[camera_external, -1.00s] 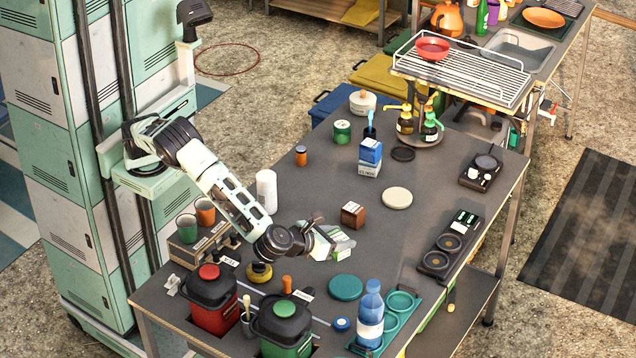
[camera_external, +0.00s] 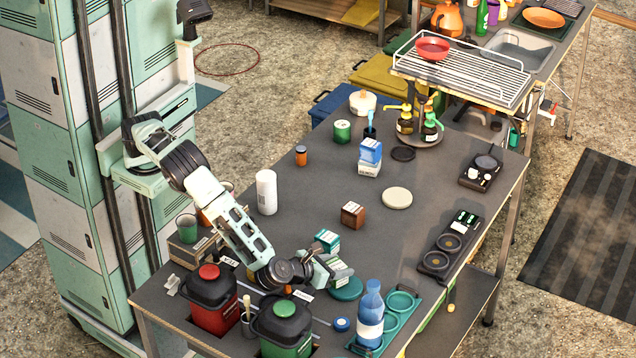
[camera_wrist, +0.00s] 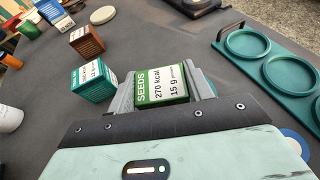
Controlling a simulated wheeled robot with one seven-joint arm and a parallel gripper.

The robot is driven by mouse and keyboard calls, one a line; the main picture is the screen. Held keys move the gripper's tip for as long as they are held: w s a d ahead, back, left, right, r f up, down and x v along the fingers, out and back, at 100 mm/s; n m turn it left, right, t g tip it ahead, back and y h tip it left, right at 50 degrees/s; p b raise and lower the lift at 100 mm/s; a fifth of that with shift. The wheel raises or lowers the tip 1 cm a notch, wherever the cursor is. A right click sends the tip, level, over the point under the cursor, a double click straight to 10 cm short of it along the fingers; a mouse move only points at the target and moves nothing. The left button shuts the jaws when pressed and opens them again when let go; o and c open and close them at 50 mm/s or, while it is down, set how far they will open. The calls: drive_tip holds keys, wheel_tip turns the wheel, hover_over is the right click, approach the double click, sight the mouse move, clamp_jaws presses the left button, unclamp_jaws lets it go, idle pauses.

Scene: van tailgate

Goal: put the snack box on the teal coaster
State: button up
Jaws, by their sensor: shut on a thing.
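The snack box is a small green and white carton labelled SEEDS (camera_wrist: 162,88), gripped between my grey fingers in the wrist view. My gripper (camera_external: 333,272) is shut on it. In the external view, the fingers and box appear over the back part of the teal coaster (camera_external: 346,293), a flat round disc. The gripper partly covers the coaster there. The height of the box above the coaster is hard to tell.
A teal carton (camera_external: 327,240) and a brown box (camera_external: 353,214) stand behind the gripper. A blue bottle (camera_external: 370,313) stands on a teal tray with round rings (camera_external: 402,302), right of the coaster. Black-lidded red (camera_external: 213,317) and green (camera_external: 283,348) canisters stand at front left.

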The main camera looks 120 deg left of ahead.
drive_tip(key=shift+f, duration=0.15)
drive_tip(key=o, duration=1)
drive_tip(key=shift+d+r, duration=0.2)
drive_tip(key=b+v, duration=0.1)
drive_tip(key=v, duration=1)
drive_tip(key=shift+d+r, duration=0.25)
drive_tip(key=shift+s, duration=0.1)
